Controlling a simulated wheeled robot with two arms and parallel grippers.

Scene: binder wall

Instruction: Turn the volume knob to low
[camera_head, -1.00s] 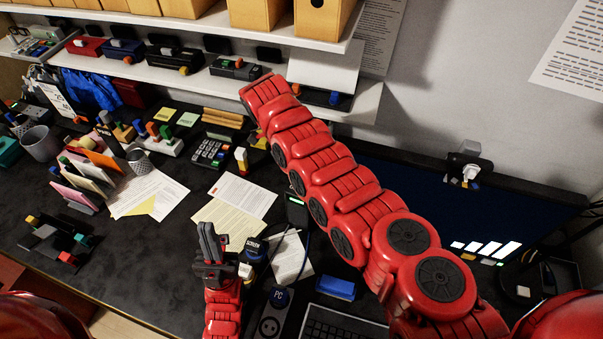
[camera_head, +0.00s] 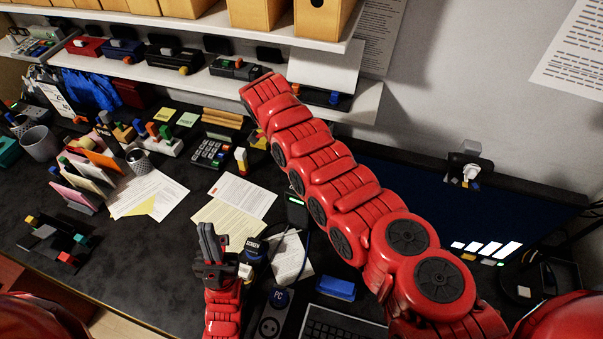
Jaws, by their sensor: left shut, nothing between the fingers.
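The monitor (camera_head: 400,190) stands at the right with a dark screen. White bars (camera_head: 495,248) of rising height glow near its lower right edge, with small orange and pale parts (camera_head: 468,256) just below them. I cannot tell which part is the volume knob. My left gripper (camera_head: 208,232) is shut and empty, pointing up above the desk, left of the screen plug and well away from the monitor. My right arm (camera_head: 330,180) crosses the middle of the view up to the shelf and hides part of the monitor. Its gripper does not show.
The lower shelf (camera_head: 130,65) holds several small boxes with coloured knobs. A power strip (camera_head: 270,325), a plug marked SCREEN (camera_head: 254,248), a blue block (camera_head: 335,289) and a keyboard (camera_head: 340,325) lie at the front. Papers (camera_head: 243,196) cover the middle desk. Bare desk shows at front left.

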